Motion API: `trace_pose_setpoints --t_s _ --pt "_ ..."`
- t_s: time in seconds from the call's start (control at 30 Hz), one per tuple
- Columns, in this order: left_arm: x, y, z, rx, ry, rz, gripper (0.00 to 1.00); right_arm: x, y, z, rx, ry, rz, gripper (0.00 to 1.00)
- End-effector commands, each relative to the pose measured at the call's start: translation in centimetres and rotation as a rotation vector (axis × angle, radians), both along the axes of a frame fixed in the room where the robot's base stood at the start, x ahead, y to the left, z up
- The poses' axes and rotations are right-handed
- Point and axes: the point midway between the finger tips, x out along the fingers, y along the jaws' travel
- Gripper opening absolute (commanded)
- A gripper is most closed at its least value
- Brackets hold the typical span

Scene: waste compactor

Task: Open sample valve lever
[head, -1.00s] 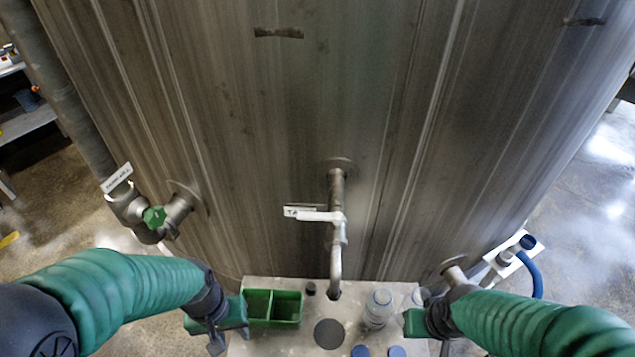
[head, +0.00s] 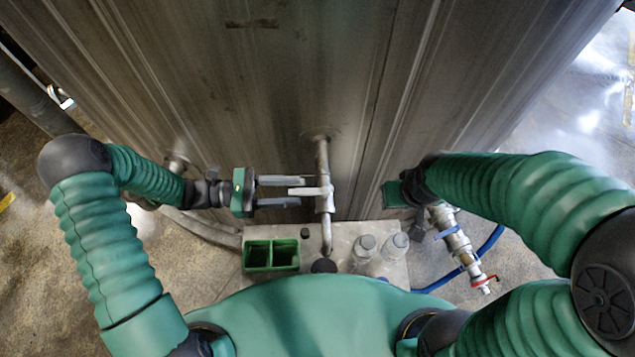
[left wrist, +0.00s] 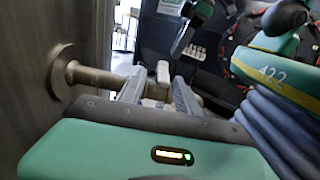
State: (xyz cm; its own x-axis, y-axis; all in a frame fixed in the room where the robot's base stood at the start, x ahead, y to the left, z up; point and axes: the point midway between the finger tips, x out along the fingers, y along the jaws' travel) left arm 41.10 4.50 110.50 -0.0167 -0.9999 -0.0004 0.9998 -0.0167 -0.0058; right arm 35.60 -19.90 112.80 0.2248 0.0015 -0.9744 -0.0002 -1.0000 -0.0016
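The sample valve lever (head: 310,191) is a white handle on a steel pipe (head: 323,165) that comes out of the tank and bends down. It points left, toward my left gripper. My left gripper (head: 300,191) is open, with one finger above and one below the lever's end in the head view. Gaps show between lever and fingers, so it is not clamped. In the left wrist view, the white lever end (left wrist: 163,72) shows between the two finger tips (left wrist: 160,88). My right gripper (head: 393,195) is near the tank at right; its fingers are not clear.
A grey shelf (head: 340,240) below the pipe holds a green divided bin (head: 271,255) and capped bottles (head: 365,248). A valve with a red handle (head: 480,283) and a blue hose (head: 492,240) are at the right. The tank wall (head: 260,100) fills the back.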

Motion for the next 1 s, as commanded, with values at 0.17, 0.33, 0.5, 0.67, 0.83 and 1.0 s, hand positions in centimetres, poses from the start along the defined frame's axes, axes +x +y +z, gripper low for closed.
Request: trace_pose_setpoints --t_s 0.17,0.33,0.5,0.67,0.83,1.0 --pt "-0.4 -4.3 0.5 -0.001 0.0 -0.004 0.38 0.0 0.0 1.8 0.0 0.0 0.0 0.36" --pt "-0.3 -6.5 0.2 0.001 -0.001 -0.001 0.38 0.0 0.0 2.4 0.0 0.0 0.0 0.36" --pt "-0.2 -7.0 0.0 0.001 -0.001 0.0 0.38 0.0 0.0 2.4 0.0 0.0 0.0 0.36" --pt "-0.2 -6.9 0.0 0.001 -0.002 0.0 0.36 0.0 0.0 2.3 0.0 0.0 0.0 0.36" --pt "-0.3 -6.9 0.0 0.001 -0.002 0.0 0.13 0.0 0.0 2.3 0.0 0.0 0.0 0.36" --pt "-0.2 -6.9 0.0 0.001 -0.003 0.0 0.0 0.0 0.0 2.3 0.0 0.0 0.0 0.36"
